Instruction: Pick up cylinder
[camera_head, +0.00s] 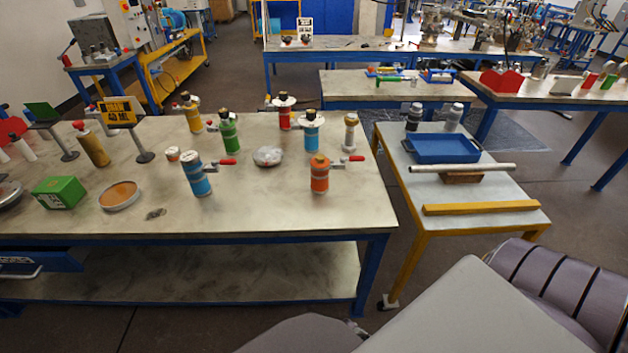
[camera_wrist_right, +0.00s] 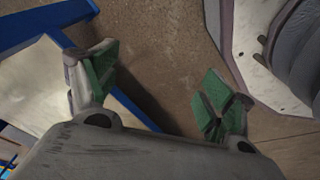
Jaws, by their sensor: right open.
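Several flanged cylinders stand upright on the metal-topped bench (camera_head: 270,203) in the head view; I cannot tell which one the task means. Another blue one (camera_head: 311,135), a red one (camera_head: 284,114), a white one (camera_head: 350,135) and a yellow one (camera_head: 192,115) stand further back. My right gripper (camera_wrist_right: 160,88) is open and empty above the floor in the right wrist view. My left gripper is not in view.
A green box (camera_head: 60,192), a round orange-topped dish (camera_head: 120,195) and sign stands are at the bench's left. A yellow-legged cart (camera_head: 470,235) with a blue tray (camera_head: 443,148), a pipe (camera_head: 462,168) and a yellow bar (camera_head: 481,208) stands right. The bench's front right is clear.

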